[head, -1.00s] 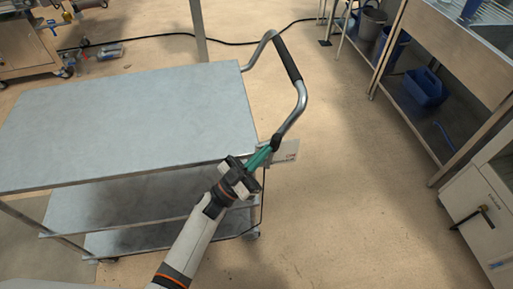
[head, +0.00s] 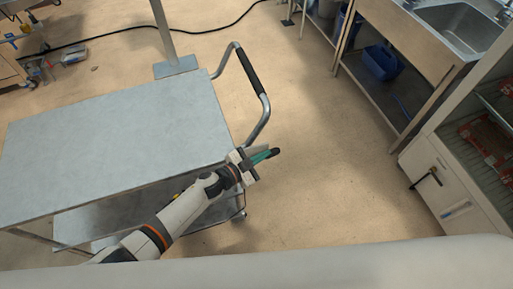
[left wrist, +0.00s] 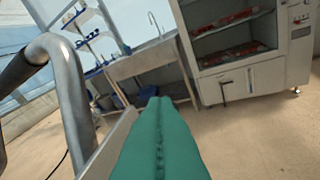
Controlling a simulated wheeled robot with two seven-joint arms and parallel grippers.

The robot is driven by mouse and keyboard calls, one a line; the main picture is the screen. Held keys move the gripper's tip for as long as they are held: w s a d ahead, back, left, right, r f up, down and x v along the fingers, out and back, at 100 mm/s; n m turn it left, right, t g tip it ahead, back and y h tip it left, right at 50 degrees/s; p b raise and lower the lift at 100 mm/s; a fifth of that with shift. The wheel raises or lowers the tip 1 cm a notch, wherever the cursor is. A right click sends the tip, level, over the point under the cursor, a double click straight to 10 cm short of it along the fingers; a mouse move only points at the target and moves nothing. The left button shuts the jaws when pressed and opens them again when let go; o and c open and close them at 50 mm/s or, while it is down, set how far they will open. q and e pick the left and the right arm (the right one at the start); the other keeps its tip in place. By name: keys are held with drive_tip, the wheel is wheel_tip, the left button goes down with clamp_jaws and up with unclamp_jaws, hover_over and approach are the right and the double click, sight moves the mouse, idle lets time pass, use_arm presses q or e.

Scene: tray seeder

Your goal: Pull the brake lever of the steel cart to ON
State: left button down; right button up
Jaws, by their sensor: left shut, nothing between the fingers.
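The steel cart (head: 110,130) stands at left in the head view, with a flat grey top and a lower shelf. Its bent tube handle (head: 262,125) with a black grip rises at the right end; the tube (left wrist: 68,85) also shows close at left in the left wrist view. My left gripper (head: 270,155) is at the cart's right end, by the handle's foot. Its green fingers (left wrist: 160,140) are shut and empty. The brake lever cannot be made out clearly; the gripper covers that corner. My right gripper is not in view.
A sink bench (head: 400,50) with a blue caddy (head: 381,62) below stands at upper right. A white cabinet (head: 440,175) with a black handle stands at right. A post (head: 163,30) stands behind the cart. The floor between cart and cabinet is clear.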

use_arm(q)
drive_tip(key=shift+w+d+f+g+y+p, duration=0.15)
drive_tip(key=shift+d+f+g+y+p, duration=0.15)
drive_tip(key=shift+d+f+y+p, duration=0.4)
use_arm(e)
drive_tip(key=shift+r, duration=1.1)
use_arm(q)
drive_tip(key=shift+r, duration=0.1)
drive_tip(key=shift+a, duration=0.1)
